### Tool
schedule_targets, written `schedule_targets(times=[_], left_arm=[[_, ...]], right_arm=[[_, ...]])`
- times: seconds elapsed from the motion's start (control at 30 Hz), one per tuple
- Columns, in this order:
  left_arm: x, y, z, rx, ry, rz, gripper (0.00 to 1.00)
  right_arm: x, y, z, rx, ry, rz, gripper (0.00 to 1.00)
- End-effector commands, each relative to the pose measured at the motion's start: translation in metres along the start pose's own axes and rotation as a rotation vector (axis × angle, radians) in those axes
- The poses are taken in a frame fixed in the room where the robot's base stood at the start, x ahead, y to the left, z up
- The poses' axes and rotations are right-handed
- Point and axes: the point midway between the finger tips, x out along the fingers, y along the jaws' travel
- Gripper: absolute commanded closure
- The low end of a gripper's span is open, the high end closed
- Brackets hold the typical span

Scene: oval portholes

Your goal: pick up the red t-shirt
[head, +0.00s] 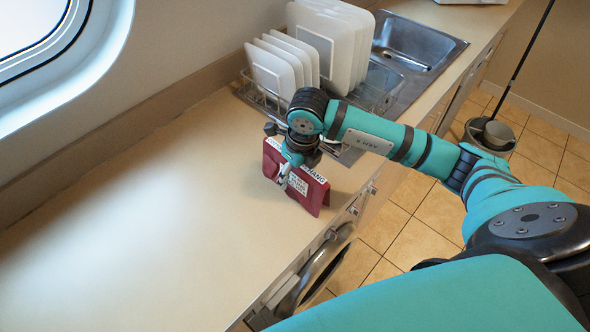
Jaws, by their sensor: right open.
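The red t-shirt (314,198) stands on the counter near its front edge, folded over like a small tent, with white printed labels on it. My right gripper (283,181) points down at its left part, with its fingers in front of the red cloth and overlapping it in the picture. The jaws are open. I cannot tell whether a fold of cloth lies between the fingers. The gripper and wrist hide part of the shirt's upper left. My left gripper is not in view.
The beige counter (130,230) is bare to the left. A dish rack (262,98) with several white plates (275,70) stands behind, beside a steel sink (415,45). A round appliance door (325,265) is below the counter edge. An oval porthole is at upper left.

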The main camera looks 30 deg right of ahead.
Motion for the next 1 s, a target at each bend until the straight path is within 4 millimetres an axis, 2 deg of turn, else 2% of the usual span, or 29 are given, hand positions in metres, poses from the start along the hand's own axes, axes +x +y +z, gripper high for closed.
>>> schedule_targets(times=[0.23,0.7,1.0], left_arm=[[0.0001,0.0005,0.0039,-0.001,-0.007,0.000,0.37],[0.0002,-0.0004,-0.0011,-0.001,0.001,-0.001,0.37],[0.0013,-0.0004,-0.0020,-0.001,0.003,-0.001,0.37]], right_arm=[[0.0019,0.0001,0.0003,-0.001,-0.002,0.000,0.38],[0.0013,0.0001,0.0004,0.000,-0.002,0.000,0.99],[-0.0001,-0.0001,0.0009,0.000,-0.003,0.000,1.00]])
